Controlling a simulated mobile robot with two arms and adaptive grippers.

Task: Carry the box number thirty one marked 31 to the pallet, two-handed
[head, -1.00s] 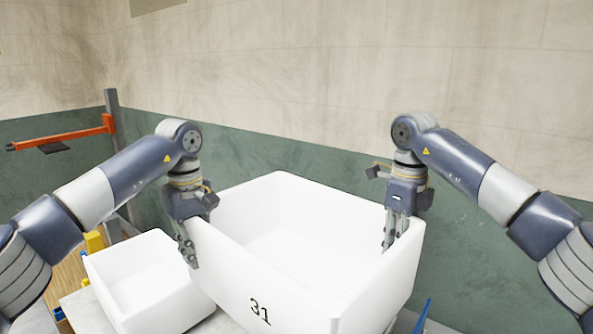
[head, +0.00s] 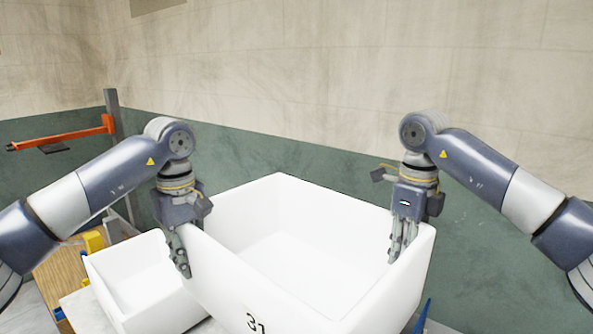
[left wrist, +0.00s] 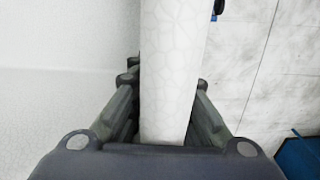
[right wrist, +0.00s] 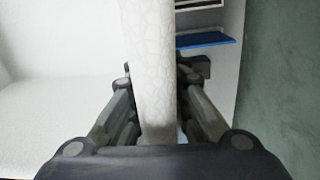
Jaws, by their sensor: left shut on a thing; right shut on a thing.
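The white foam box marked 31 (head: 290,278) is a large open box, empty inside as far as I see, with its number low on the near wall. My left gripper (head: 180,262) is shut on its left wall, one finger outside and one inside. My right gripper (head: 399,250) is shut on its right wall. In the left wrist view the gripped wall (left wrist: 172,70) runs between the fingers, and in the right wrist view the other wall (right wrist: 150,70) does the same. The box's lower part is cut off by the frame. The pallet cannot be made out for certain.
A smaller white open box (head: 150,285) stands just left of box 31 on a light surface (head: 88,312). An orange bar on a grey post (head: 65,138) stands at the back left. A blue item (head: 422,315) shows at lower right. A wall closes the back.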

